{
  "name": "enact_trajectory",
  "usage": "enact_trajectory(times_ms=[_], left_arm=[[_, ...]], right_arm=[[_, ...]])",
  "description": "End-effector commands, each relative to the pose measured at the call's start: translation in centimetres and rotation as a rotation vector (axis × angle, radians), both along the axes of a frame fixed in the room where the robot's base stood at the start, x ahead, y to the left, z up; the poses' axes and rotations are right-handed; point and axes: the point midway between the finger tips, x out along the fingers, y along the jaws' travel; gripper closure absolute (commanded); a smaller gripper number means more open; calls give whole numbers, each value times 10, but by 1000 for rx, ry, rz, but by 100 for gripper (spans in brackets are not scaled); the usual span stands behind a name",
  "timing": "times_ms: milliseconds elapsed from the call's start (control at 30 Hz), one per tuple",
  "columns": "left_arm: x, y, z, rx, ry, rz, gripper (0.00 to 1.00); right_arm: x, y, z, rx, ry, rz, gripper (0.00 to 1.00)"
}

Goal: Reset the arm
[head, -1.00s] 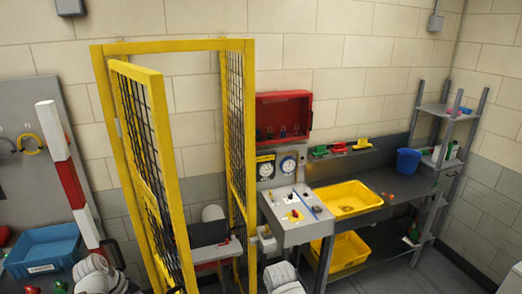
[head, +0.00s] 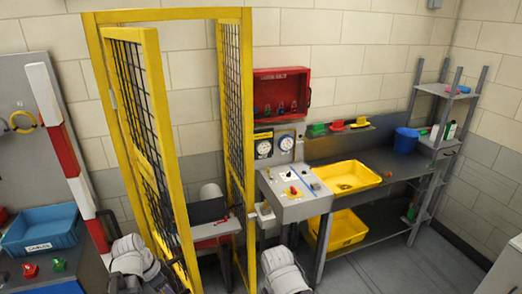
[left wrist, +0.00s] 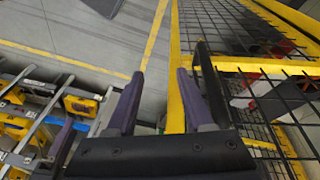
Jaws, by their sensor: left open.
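My left gripper (left wrist: 160,98) shows in the left wrist view with its two dark purple fingers spread apart. Nothing is between them. Grey floor with a yellow line and yellow-framed black mesh lie beyond the fingertips. In the head view my white left arm links (head: 133,258) come in at the bottom left, beside the yellow mesh gate. My white right arm links (head: 284,270) are at the bottom centre. My right gripper is out of sight.
A yellow-framed mesh gate (head: 160,150) stands open close to my left arm. A red-and-white post (head: 62,145) and a blue bin (head: 42,215) are at the left. A control panel (head: 295,205), a yellow tray (head: 343,182) and a blue bucket (head: 405,140) are at the right.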

Motion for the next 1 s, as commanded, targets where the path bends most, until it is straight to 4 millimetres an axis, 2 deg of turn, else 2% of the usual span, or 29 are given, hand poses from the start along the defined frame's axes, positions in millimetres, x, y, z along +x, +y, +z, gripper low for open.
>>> enact_trajectory(times_ms=[33, 200, 400, 600, 800, 1000], left_arm=[[-1, -13, -18, 8, 19, 8, 48], [-7, -60, -60, 64, 100, 87, 48], [-20, -116, -109, 159, 166, 202, 48], [-37, -163, -151, 255, 185, 326, 48], [-51, -192, -175, 318, 173, 421, 48], [-56, -203, -181, 341, 162, 465, 48]], right_arm=[[0, 0, -17, 0, 0, 1, 24], [0, 0, -56, 0, -1, 7, 24], [1, 0, -101, -1, -1, 14, 24], [1, 0, -143, -1, -2, 20, 24], [1, 0, -167, -2, -1, 25, 24], [1, 0, -174, -2, -2, 28, 24]])
